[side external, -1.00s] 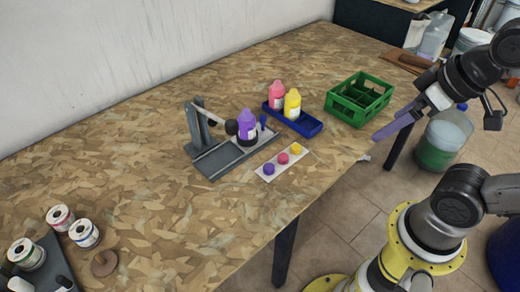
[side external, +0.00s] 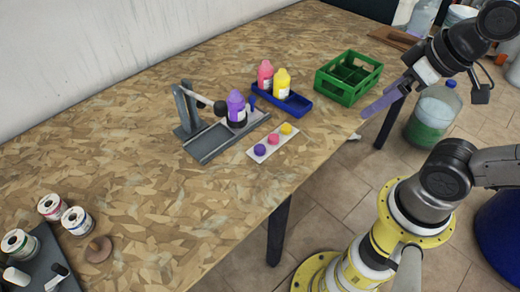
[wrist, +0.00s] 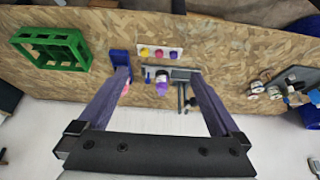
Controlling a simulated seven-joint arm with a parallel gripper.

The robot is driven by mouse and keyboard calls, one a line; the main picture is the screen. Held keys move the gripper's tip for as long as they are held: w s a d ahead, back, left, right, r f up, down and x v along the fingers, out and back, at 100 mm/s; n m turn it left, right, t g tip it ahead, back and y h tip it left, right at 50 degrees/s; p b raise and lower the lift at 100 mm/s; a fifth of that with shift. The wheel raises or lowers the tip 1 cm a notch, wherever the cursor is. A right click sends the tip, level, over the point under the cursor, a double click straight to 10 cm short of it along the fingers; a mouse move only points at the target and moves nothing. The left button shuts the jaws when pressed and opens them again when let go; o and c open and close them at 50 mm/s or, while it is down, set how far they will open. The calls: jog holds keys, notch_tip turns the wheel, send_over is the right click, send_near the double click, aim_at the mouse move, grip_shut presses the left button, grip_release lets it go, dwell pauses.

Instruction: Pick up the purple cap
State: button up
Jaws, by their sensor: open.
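The purple cap (side external: 260,149) lies at the near-left end of a white strip (side external: 268,154), beside a pink cap (side external: 274,139) and a yellow cap (side external: 286,128). In the wrist view the purple cap (wrist: 172,54) is the rightmost of the three. My gripper (side external: 366,115) is raised in the air by the right edge of the table, well to the right of the caps. Its long purple fingers are apart and empty in the wrist view (wrist: 158,73), with the caps seen beyond the tips. Nothing hides the purple cap.
A purple bottle (side external: 236,108) stands on a grey fixture (side external: 208,146) with a lever. Pink (side external: 265,75) and yellow (side external: 282,84) bottles stand in a blue tray (side external: 297,106). A green crate (side external: 341,88) is farther right. Spools (side external: 77,221) sit far left. The front table area is clear.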

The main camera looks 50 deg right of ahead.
jog(key=c, duration=0.4)
jog(key=shift+o, duration=0.2)
